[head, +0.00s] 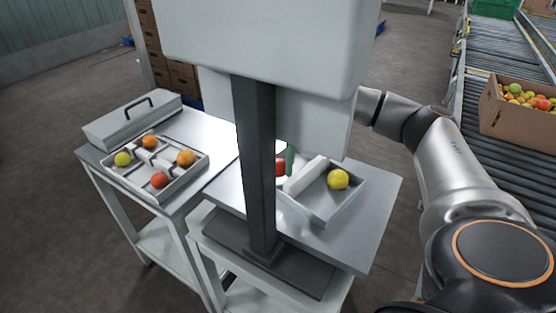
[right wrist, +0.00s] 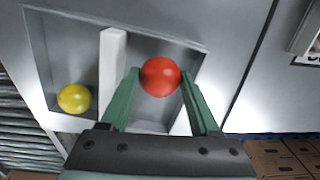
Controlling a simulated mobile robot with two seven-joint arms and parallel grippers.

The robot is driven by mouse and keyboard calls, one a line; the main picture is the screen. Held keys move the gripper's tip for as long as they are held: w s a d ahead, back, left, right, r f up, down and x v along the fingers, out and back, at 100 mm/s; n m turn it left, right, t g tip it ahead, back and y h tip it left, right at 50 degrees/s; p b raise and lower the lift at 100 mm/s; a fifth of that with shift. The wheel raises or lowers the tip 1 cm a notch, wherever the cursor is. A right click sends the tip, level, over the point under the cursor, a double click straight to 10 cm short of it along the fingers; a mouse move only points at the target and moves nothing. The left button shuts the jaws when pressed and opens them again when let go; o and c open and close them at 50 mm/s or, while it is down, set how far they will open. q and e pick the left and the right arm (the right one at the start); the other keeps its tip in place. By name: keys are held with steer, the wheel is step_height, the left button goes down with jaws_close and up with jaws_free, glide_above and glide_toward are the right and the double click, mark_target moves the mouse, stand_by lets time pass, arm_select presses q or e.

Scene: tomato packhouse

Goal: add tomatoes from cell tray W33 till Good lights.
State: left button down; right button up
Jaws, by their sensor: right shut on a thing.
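My right gripper (right wrist: 160,85) has its green fingers shut on a red tomato (right wrist: 160,76). It holds the tomato over or in one compartment of a divided tray (right wrist: 195,60); the height is unclear. A yellow tomato (right wrist: 74,98) lies across the white divider (right wrist: 112,75). In the head view the held red tomato (head: 280,167) is partly hidden by a dark post. A cell tray (head: 190,184) on the left table holds a yellow tomato (head: 122,159), two orange ones (head: 149,141) (head: 185,158) and a red one (head: 159,180). No tray label or Good light is readable. My left gripper is out of view.
A dark post (head: 255,160) with a large pale housing (head: 265,40) blocks the middle of the head view. A grey handled box (head: 130,118) sits behind the cell tray. A carton of tomatoes (head: 520,125) stands on the roller conveyor (head: 480,70) at right.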

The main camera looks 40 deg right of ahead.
steer(key=shift+f, duration=0.3)
steer(key=o, duration=1)
steer(key=c, duration=0.3)
steer(key=shift+c, duration=0.2)
